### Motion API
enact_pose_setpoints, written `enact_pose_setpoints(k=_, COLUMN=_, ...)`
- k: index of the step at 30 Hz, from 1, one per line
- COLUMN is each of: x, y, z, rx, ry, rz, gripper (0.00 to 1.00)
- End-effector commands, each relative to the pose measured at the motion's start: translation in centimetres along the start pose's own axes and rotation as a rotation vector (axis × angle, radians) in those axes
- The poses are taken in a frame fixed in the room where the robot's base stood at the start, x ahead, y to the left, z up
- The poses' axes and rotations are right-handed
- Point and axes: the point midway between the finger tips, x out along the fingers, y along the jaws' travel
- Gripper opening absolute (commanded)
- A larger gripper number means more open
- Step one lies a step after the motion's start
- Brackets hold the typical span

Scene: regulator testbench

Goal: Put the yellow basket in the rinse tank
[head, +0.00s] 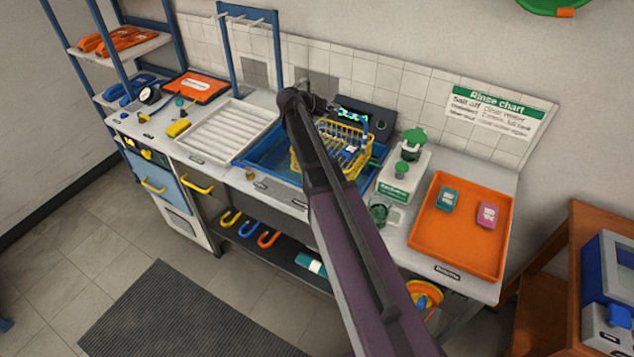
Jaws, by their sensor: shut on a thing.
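The yellow basket (368,160) is a wire basket with pale and blue items inside. It is at the blue rinse tank (262,150), over its right part, and looks slightly tilted. I cannot tell whether it touches the tank's floor. My gripper (326,112) is at the basket's upper back edge, small and dark, and is shut on the basket. The fingertips are hard to make out.
A white ribbed tray (228,132) lies left of the tank. A dark box with a display (378,118) stands behind it. A white unit with a green knob (405,172) and an orange tray (455,238) are to the right. A blue frame (232,60) rises behind.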

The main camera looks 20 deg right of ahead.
Motion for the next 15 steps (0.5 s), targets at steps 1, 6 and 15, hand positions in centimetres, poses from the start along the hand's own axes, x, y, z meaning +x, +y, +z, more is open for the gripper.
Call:
enact_pose_setpoints(k=1, x=-0.6, y=1.1, z=0.3, rx=-0.001, ry=-0.001, rz=0.004, gripper=0.0)
enact_pose_setpoints(k=6, x=-1.6, y=2.7, z=0.7, rx=-0.001, ry=-0.001, rz=0.004, gripper=0.0)
enact_pose_setpoints(k=15, x=-3.2, y=5.5, z=1.4, rx=-0.001, ry=-0.001, rz=0.004, gripper=0.0)
